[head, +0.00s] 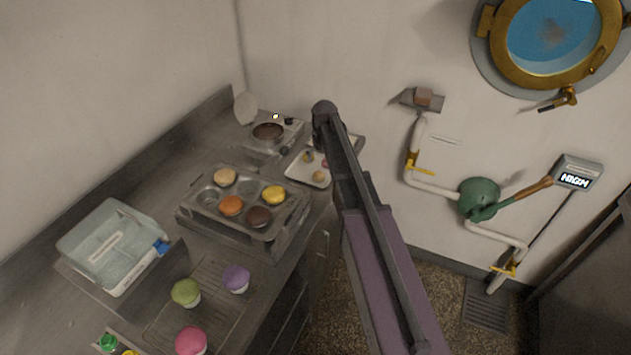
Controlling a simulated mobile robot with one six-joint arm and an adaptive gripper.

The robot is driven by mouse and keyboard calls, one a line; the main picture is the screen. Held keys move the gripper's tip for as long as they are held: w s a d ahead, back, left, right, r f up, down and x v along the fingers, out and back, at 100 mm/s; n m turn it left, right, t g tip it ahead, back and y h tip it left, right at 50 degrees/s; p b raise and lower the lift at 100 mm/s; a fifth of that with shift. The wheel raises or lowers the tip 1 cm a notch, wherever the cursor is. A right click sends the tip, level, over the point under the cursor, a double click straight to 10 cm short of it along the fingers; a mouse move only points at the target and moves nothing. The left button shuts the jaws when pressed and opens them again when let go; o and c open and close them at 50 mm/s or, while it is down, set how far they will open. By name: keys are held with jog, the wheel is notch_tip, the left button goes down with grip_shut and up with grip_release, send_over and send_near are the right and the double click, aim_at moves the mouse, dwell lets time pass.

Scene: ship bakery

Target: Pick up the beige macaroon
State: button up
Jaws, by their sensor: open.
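A muffin tin (283,213) sits on the counter in the head view, holding several round macaroons. The beige macaroon (224,177) is in its far left cup. An orange macaroon (231,205), a yellow macaroon (274,195) and a dark brown macaroon (259,217) sit in other cups. My arm rises from the bottom of the picture, to the right of the tin. My gripper does not show, so its place relative to the beige macaroon cannot be seen.
Green (186,292), purple (236,279) and pink (191,341) cupcakes stand on a rack nearer me. A clear bin (110,245) is at left. A waffle iron (268,146) and a pale tray (296,171) with small sweets stand behind the tin. Walls close off the counter.

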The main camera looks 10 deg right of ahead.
aim_at(319, 172)
jog(key=shift+w+f+b, duration=0.2)
jog(key=shift+f+b, duration=1.3)
jog(key=shift+f, duration=0.35)
jog(key=shift+w+a+f+b, duration=0.1)
jog(key=shift+w+f+b, duration=0.05)
jog(key=shift+f+b, duration=0.7)
jog(key=shift+w+a+f+b, duration=0.1)
jog(key=shift+w+f+b, duration=0.05)
jog(key=shift+f+b, duration=0.7)
jog(key=shift+w+a+f+b, duration=0.1)
jog(key=shift+w+f+b, duration=0.05)
jog(key=shift+f+b, duration=0.7)
jog(key=shift+d, duration=0.1)
jog(key=c, duration=0.9)
